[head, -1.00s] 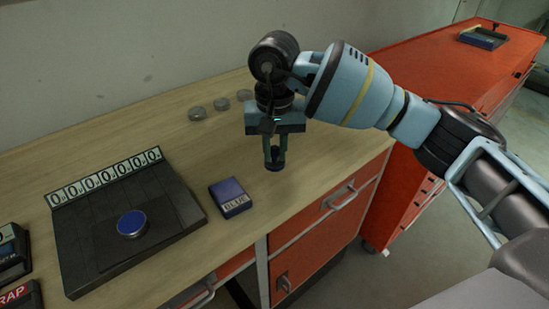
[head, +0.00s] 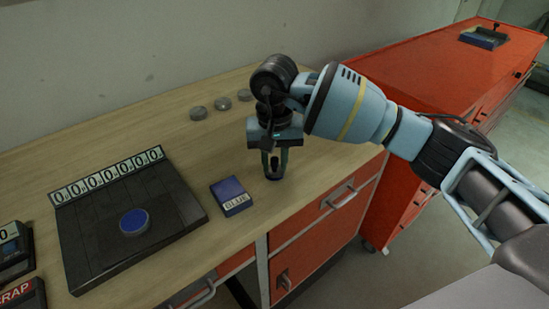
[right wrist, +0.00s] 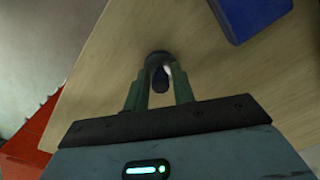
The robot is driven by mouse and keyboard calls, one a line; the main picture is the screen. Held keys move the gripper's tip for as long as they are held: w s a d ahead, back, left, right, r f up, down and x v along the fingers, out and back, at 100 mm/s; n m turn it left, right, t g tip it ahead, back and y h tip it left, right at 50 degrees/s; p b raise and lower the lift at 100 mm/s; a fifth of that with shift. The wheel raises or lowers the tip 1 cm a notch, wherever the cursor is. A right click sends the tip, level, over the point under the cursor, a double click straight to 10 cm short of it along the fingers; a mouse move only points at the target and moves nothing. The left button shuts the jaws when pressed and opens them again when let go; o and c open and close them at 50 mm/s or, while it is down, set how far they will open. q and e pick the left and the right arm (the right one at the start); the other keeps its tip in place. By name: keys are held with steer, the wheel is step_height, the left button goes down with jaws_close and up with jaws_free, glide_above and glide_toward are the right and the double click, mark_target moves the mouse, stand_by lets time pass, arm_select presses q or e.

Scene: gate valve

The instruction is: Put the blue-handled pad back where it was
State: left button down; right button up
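My right gripper (head: 274,170) points down at the worktop, right of the box marked BLUE. Its fingers are spread, in the right wrist view (right wrist: 160,80) too. Between and just beyond the tips is a small dark object with a round end (right wrist: 158,58), apparently the pad, standing on the wood. Its handle looks dark; I cannot make out blue on it. In the head view it shows as a dark foot (head: 273,178) below the fingers. The blue box marked BLUE (head: 231,195) lies to the left and shows in the wrist view (right wrist: 250,14). My left gripper is not in view.
A dark counter device (head: 85,250) with a row of zero tiles and a blue disc (head: 134,221) stands left. Several grey discs (head: 222,103) lie at the back near the wall. A red cabinet (head: 430,80) with a blue tray (head: 484,39) stands right.

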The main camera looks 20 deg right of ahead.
mark_target(274, 159)
steer(key=shift+o, duration=1.2)
steer(key=shift+r, duration=0.2)
step_height(274, 159, up, 12)
stand_by(1.1)
